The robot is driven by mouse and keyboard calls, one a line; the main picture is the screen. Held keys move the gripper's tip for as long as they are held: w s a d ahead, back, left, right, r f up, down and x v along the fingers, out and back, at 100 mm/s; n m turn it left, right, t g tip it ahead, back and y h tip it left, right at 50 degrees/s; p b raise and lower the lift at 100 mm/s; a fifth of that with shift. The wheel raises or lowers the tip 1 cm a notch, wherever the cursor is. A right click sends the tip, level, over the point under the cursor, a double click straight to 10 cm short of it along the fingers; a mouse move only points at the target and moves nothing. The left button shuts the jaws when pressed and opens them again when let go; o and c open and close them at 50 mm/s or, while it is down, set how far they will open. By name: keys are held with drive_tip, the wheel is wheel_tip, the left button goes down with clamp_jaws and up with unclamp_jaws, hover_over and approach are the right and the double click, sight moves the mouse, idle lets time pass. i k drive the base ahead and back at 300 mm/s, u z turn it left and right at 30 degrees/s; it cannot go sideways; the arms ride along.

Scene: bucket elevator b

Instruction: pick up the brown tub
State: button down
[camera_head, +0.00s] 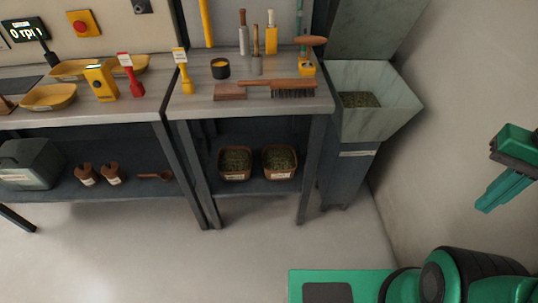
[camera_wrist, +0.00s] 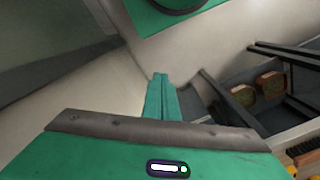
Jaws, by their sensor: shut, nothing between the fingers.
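Two brown tubs filled with green material stand side by side on the lower shelf of the right-hand bench. They are the left tub (camera_head: 235,177) and the right tub (camera_head: 279,175), both upright with a small gap between them. In the wrist view they show small at the right, partly framed by the bench legs. My gripper (camera_head: 484,207) is at the far right of the head view, in the air before the bare wall and well away from the tubs. Its green fingers (camera_wrist: 160,80) are together in the wrist view, with nothing held.
The bench top (camera_head: 200,107) above the tubs holds a brush (camera_head: 265,84), a black cup (camera_head: 220,68) and several tools. A grey hopper (camera_head: 395,97) stands right of the bench. The left bench shelf holds a grey box (camera_head: 30,163) and two small brown pots. The floor in front is clear.

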sight(234, 163)
drive_tip(key=z, duration=0.95)
drive_tip(key=k, duration=1.25)
drive_tip(key=u, duration=0.65)
drive_tip(key=i, duration=1.8)
